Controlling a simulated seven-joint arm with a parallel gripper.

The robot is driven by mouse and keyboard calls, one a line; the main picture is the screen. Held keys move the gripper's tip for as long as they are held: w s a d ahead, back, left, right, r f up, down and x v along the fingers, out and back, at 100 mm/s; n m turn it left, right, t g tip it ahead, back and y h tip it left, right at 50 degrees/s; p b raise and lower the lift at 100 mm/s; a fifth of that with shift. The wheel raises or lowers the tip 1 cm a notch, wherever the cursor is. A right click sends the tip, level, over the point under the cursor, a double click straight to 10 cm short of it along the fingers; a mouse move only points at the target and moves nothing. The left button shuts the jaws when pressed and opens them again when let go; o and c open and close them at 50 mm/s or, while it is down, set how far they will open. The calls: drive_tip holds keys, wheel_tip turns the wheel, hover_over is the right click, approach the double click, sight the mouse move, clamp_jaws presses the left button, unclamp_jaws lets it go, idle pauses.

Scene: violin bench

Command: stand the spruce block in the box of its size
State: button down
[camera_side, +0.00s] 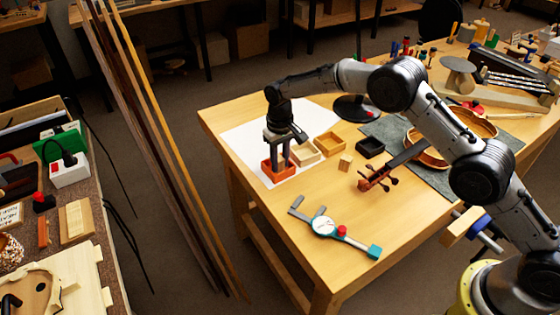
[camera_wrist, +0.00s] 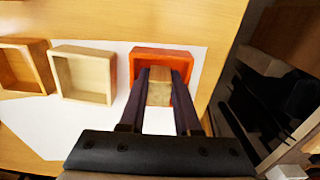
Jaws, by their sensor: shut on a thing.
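My gripper (camera_wrist: 159,80) is shut on the spruce block (camera_wrist: 159,90), a pale wooden block held between its two dark fingers. In the side view my gripper (camera_side: 279,158) points down over the orange box (camera_side: 270,176). In the wrist view the fingertips and the block's far end lie within the outline of the orange box (camera_wrist: 136,56). I cannot tell whether the block touches the box floor. A pale wood box (camera_side: 300,163) and a tan wood box (camera_side: 342,143) stand beside it in a row, both open and empty. They also show in the wrist view.
A small wooden cube (camera_side: 345,162) and a black open box (camera_side: 370,138) lie to the right. A dial caliper (camera_side: 322,226) and a violin neck (camera_side: 385,170) lie nearer the front.

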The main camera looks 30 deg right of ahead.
sight(280, 160)
drive_tip(key=shift+f, duration=0.1)
drive_tip(key=c, duration=0.9)
unclamp_jaws()
wheel_tip(280, 160, up, 12)
drive_tip(key=shift+r, duration=0.2)
